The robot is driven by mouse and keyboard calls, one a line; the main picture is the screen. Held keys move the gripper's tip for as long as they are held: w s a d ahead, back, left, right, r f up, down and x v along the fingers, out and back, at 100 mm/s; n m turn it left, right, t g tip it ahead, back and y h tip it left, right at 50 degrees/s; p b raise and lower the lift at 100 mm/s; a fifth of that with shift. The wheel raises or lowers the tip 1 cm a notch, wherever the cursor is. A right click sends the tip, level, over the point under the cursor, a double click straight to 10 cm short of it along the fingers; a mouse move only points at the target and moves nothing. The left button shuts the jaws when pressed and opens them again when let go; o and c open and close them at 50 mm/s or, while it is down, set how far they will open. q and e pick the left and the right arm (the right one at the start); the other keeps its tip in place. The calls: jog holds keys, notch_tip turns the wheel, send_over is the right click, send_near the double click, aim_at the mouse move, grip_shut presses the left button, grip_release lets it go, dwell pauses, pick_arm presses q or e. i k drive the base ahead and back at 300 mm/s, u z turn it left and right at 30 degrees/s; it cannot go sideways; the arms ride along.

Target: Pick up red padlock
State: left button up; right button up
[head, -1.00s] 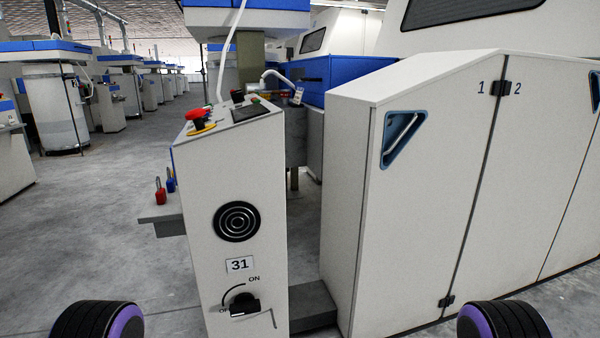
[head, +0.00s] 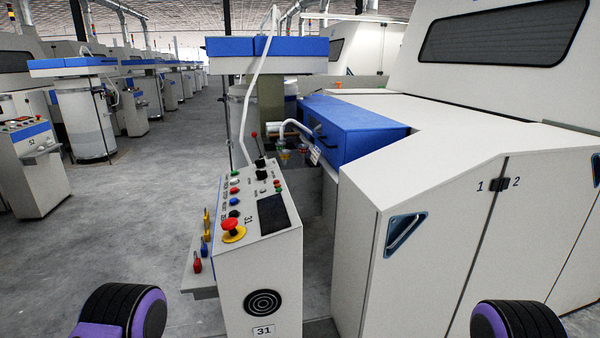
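The red padlock (head: 197,265) is small and stands upright, shackle up, near the front end of a grey ledge (head: 188,283) on the left side of the control console. A blue padlock (head: 204,249) is just behind it, with yellow padlocks (head: 206,233) further back. Black and purple parts of my two arms show at the bottom left and bottom right. Neither gripper shows, so nothing can be seen held. The red padlock is small in the picture and nothing covers it.
The white console (head: 262,270), number 31, has a red emergency button (head: 232,227), other buttons and a dark screen (head: 272,213). A large white cabinet (head: 450,220) stands to its right. A clear grey floor aisle (head: 130,220) lies to the left, with more machines beyond.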

aim_at(197, 265)
jog(key=z, duration=0.1)
jog(key=k, duration=0.4)
jog(key=u, duration=1.25)
jog(key=i, duration=1.55)
jog(key=z, duration=0.65)
